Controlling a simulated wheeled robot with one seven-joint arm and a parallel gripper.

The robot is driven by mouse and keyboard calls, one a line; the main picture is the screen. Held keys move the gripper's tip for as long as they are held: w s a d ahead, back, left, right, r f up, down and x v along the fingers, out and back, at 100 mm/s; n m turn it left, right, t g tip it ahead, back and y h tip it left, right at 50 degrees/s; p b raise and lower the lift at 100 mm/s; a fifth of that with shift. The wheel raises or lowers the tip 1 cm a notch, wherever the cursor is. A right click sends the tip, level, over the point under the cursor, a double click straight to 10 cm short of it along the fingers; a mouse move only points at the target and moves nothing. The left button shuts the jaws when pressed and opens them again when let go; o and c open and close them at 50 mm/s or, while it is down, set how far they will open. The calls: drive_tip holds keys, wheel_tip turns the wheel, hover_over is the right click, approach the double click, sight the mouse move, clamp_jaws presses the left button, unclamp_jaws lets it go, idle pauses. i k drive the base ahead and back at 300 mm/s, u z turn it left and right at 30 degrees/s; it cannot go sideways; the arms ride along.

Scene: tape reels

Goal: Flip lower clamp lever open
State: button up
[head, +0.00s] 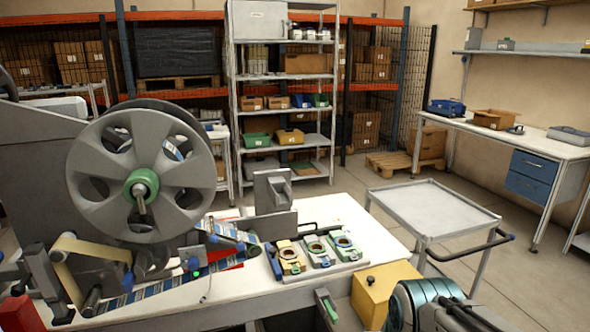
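A grey spoked tape reel (100,180) is mounted upright on the machine at the left, with a green hub (141,186) at its centre. Printed label tape (150,290) runs below it over rollers. A small green lever-like part (327,305) sits at the front edge of the white table, below the row of fixtures. I cannot tell whether it is the lower clamp lever, or whether it is open or closed. No other clamp lever is clear in this view. Part of my arm shows at the bottom right; my gripper is not in view.
Yellow, grey and green fixtures (318,250) stand in a row on the white table (345,212). A yellow box (385,290) is at its right front corner. A grey cart (433,207) stands to the right. Open floor lies between the cart and the workbench (500,140).

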sight(241, 246)
drive_tip(key=z, duration=1.05)
drive_tip(key=i, duration=0.4)
drive_tip(key=u, duration=1.2)
